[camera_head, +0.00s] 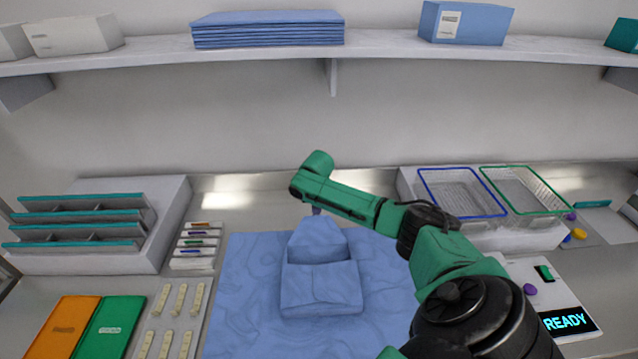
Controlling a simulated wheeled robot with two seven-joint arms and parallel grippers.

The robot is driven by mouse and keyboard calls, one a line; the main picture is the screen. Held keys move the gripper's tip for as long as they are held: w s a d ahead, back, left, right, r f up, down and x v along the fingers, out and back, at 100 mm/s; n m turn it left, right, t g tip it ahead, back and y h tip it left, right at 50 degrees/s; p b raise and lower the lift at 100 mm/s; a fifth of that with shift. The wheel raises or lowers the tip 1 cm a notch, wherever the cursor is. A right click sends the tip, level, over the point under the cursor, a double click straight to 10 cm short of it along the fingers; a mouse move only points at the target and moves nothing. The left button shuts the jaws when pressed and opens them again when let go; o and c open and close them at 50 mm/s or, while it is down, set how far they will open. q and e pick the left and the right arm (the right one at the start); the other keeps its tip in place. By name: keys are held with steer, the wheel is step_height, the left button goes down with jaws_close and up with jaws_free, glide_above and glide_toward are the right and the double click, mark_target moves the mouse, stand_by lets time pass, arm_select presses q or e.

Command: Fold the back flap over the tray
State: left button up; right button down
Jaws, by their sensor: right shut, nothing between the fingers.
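A blue cloth wrap (250,285) lies spread on the counter. On its middle stands a box-like blue bundle (320,289), which I take to be the wrapped tray. The back flap (318,235) shows as a peaked piece of blue cloth at the bundle's far side. My right gripper (314,211) is shut, pointing down at the tip of the back flap. Whether it touches the cloth I cannot tell. My left gripper is not in view.
Two wire baskets, blue-rimmed (460,192) and green-rimmed (527,190), stand at the back right. A teal-edged rack (80,222) is at the left, with orange (65,328) and green (110,328) folders in front. A lit READY panel (568,322) is at the right. A shelf (380,45) runs above.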

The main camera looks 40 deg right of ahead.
steer(key=s+a+f+g, duration=0.1)
steer(key=s+a+f, duration=0.1)
steer(key=s+a, duration=0.35)
step_height(320, 180, up, 6)
steer(key=w+d, duration=0.2)
steer(key=shift+d+r+y, duration=0.15)
steer(key=shift+d+y, duration=0.15)
steer(key=shift+d, duration=0.05)
steer(key=shift+a, duration=0.1)
stand_by(0.8)
